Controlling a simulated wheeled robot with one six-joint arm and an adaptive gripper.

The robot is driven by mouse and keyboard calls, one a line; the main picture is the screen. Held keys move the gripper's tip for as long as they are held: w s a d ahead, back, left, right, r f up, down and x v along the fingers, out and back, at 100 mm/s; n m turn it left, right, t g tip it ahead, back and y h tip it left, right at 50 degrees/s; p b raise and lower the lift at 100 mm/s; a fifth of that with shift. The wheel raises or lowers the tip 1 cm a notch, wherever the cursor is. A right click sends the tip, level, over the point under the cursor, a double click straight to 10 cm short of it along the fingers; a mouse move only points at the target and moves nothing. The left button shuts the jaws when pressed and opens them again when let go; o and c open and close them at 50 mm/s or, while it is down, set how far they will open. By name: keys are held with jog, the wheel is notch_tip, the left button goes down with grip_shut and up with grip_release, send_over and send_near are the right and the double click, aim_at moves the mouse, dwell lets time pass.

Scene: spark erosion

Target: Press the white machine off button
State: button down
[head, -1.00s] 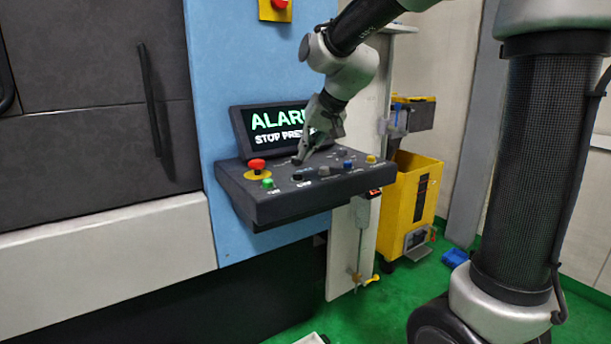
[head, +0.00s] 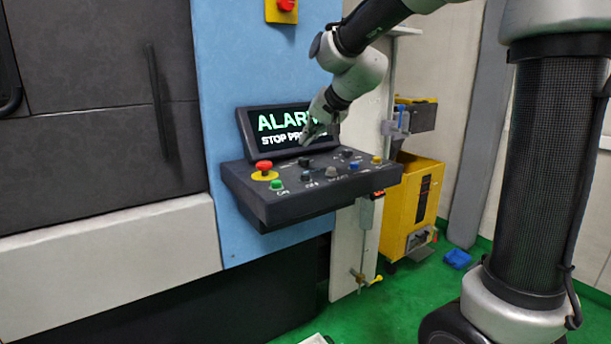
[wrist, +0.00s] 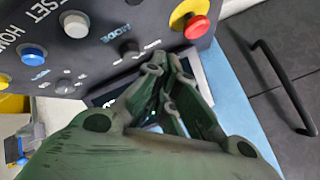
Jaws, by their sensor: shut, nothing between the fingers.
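The control panel (head: 285,206) juts from the blue machine wall. A pale grey-white button (head: 331,171) sits in its front row, left of a blue button; it looks white in the wrist view (wrist: 75,22). To its left is a darker button (head: 306,176) with a small label that I cannot read clearly. My gripper (head: 306,140) is shut and empty, above the back of the panel, in front of the alarm screen. In the wrist view its closed fingers (wrist: 165,72) lie between the black mode knob (wrist: 128,47) and the red stop button, apart from the white button.
The red stop button (head: 264,167) on its yellow base and a green button (head: 277,184) are at the panel's left. Blue (head: 351,167) and yellow (head: 377,160) buttons are at its right. The screen (head: 285,129) stands behind, showing an alarm and partly hidden by my gripper.

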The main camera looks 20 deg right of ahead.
jog(key=shift+f, duration=3.3)
jog(key=shift+f, duration=0.35)
jog(key=shift+f, duration=0.45)
jog(key=shift+r, duration=0.85)
jog(key=shift+r, duration=2.55)
